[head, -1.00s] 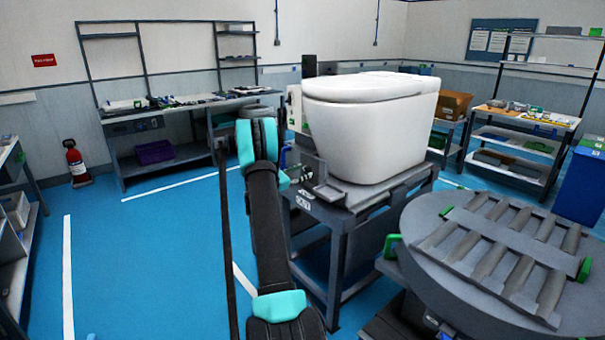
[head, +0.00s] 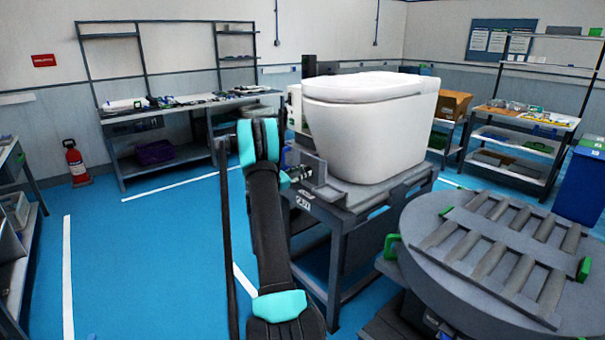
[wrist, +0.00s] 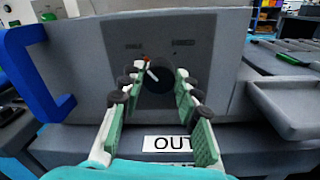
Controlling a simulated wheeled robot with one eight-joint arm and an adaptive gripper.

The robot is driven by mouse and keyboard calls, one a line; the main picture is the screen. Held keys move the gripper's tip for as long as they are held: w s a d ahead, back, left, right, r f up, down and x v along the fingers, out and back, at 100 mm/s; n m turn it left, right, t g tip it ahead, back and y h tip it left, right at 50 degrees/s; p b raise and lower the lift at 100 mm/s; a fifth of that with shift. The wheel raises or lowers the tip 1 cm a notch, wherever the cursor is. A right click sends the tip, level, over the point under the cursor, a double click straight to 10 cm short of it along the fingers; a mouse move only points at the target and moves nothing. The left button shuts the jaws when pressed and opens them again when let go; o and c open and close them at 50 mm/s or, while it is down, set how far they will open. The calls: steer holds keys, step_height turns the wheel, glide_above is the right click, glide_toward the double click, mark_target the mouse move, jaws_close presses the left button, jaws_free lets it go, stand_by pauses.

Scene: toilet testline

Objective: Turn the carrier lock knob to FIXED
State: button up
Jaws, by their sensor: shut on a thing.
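The carrier lock knob (wrist: 158,81) is a dark round dial on a grey panel (wrist: 215,55) in the wrist view. Its white pointer line aims up and left, towards a small red mark under the left label, which is too blurred to read. In the head view my gripper (head: 300,173) is at the front left corner of the carrier, and the knob cannot be made out there.
A blue handle (wrist: 38,70) stands left of the panel, and an OUT label (wrist: 168,144) is below it. A white toilet (head: 370,130) sits on the grey stand (head: 345,215). A round table with rollers (head: 420,225) is at the right. The blue floor at left is clear.

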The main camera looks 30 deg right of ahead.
steer(key=shift+m, duration=0.4)
steer(key=m, duration=0.7)
steer(key=shift+f+m, duration=0.15)
steer(key=shift+m, duration=0.15)
steer(key=shift+f+m+g+h, duration=0.1)
steer(key=shift+m+g+h, duration=0.25)
steer(key=shift+m, duration=3.45)
steer(key=o, duration=1.2)
steer(key=shift+c, duration=0.2)
